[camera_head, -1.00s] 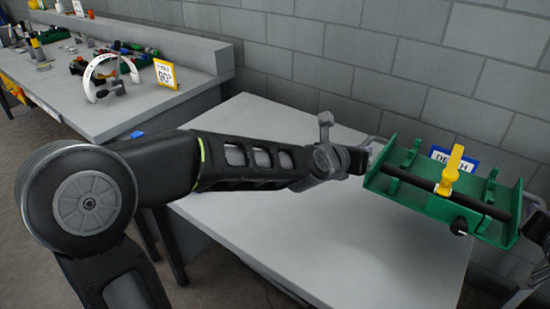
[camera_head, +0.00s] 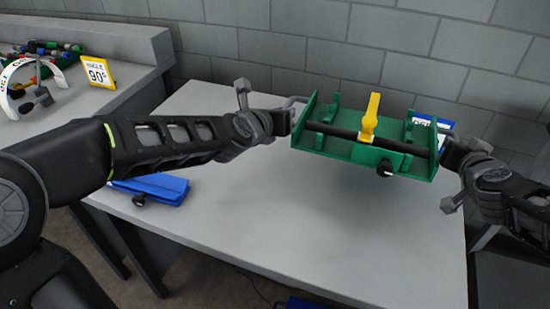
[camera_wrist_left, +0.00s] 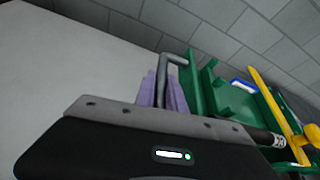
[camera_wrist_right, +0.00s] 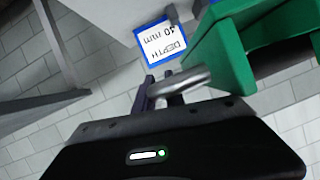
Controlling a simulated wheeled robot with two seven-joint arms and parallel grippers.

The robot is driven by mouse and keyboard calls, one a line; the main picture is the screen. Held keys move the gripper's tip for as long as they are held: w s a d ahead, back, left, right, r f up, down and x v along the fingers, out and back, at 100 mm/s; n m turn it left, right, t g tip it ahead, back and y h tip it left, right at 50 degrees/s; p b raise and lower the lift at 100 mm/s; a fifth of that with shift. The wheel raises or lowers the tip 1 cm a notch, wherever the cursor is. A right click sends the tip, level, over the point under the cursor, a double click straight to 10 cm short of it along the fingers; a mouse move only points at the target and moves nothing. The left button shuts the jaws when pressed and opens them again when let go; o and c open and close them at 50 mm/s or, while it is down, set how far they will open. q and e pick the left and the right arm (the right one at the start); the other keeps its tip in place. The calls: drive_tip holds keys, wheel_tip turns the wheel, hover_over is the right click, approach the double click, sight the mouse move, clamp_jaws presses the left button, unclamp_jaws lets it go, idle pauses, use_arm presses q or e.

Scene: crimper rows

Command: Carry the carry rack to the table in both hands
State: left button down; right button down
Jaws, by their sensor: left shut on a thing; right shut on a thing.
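The carry rack is a green tray (camera_head: 340,146) with upright ends, a black bar along it, a yellow upright piece and a black knob. It is in the head view at right, level, with the grey table (camera_head: 250,220) behind and below it; I cannot tell how high above the top it is. My left gripper (camera_head: 288,118) is shut on the metal handle at its left end, and the handle shows in the left wrist view (camera_wrist_left: 172,62). My right gripper (camera_head: 450,150) is shut on the right handle, which shows in the right wrist view (camera_wrist_right: 185,85).
A blue tray-like thing with a black knob (camera_head: 150,188) is at the table's left side. A blue-edged depth sign (camera_wrist_right: 163,43) is beyond the rack's right end. Another bench at left holds a yellow angle sign (camera_head: 97,72) and a white arch (camera_head: 14,85). The table's middle is bare.

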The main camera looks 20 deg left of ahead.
sight(282, 165)
use_arm(q)
drive_tip(key=shift+r, duration=0.1)
use_arm(e)
drive_tip(key=shift+r, duration=0.1)
